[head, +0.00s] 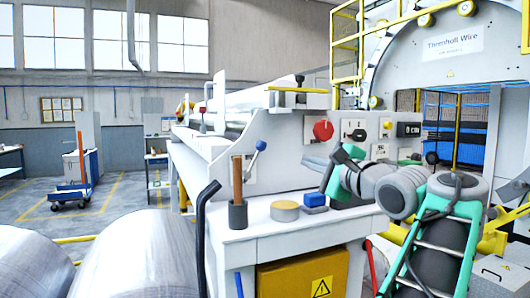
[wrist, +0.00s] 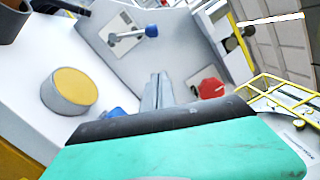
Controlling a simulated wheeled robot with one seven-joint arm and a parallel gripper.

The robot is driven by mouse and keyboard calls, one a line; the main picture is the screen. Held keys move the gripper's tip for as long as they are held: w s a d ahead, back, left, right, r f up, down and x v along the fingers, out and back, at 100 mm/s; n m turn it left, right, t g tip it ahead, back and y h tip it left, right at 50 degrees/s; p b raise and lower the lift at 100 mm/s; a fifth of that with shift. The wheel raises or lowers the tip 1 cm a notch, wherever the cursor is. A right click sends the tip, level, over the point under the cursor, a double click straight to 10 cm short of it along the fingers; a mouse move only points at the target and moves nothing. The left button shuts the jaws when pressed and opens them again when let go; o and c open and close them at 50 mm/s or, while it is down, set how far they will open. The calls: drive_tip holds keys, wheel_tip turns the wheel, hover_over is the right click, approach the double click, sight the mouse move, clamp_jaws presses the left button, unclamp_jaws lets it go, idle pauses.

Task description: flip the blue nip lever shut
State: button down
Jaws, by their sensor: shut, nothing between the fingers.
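The nip lever (head: 252,162) is a short metal rod with a blue ball knob (head: 261,145), on the grey-white side panel above the workbench. In the head view it stands tilted up and to the right from its pivot. The lever also shows in the wrist view (wrist: 130,35), with its blue knob (wrist: 151,31) beyond my fingertips. My gripper (head: 316,163) is right of the lever in the head view, in front of the panel and apart from the knob. Its fingers, also in the wrist view (wrist: 156,80), are together and empty.
A red knob (head: 323,131) is on the panel near my gripper. Large metal coils (head: 130,262) stand at the lower left.

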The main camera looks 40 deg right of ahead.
drive_tip(key=shift+s, duration=0.2)
drive_tip(key=shift+w, duration=0.1)
drive_tip(key=w, duration=0.3)
drive_tip(key=w+r+p, duration=0.1)
drive_tip(key=w, duration=0.3)
drive_tip(key=w+a+p, duration=0.1)
drive_tip(key=w, duration=0.3)
drive_tip(key=shift+w+a+r, duration=0.1)
drive_tip(key=shift+w+r, duration=0.1)
drive_tip(key=shift+r, duration=0.2)
drive_tip(key=shift+a+r, duration=0.1)
